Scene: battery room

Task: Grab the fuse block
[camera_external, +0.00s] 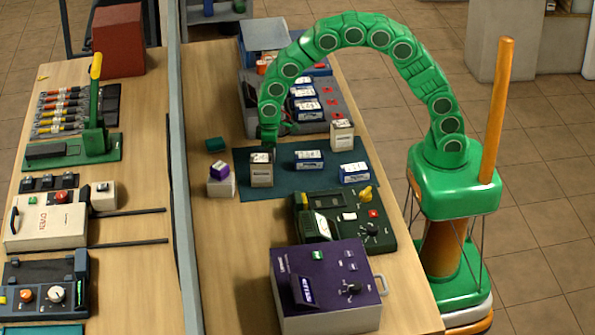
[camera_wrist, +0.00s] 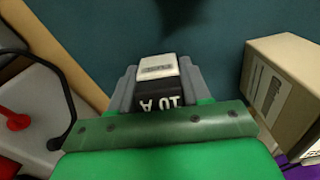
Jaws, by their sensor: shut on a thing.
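The fuse block (camera_wrist: 158,82) is a small black and white block marked "10 A" in the wrist view. My gripper (camera_wrist: 160,88) is shut on it, with a grey jaw on either side. In the external view my gripper (camera_external: 270,137) points down at the back left part of the dark teal mat (camera_external: 285,183), behind a beige box (camera_external: 261,170). The fuse block cannot be made out there. I cannot tell whether it touches the mat.
The beige box (camera_wrist: 285,90) stands close by in the wrist view. Blue and white blocks (camera_external: 309,160) (camera_external: 354,172) and another pale box (camera_external: 342,136) are on the mat. A grey tray (camera_external: 290,127) lies behind. A green device (camera_external: 345,220) and a purple device (camera_external: 328,283) stand in front.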

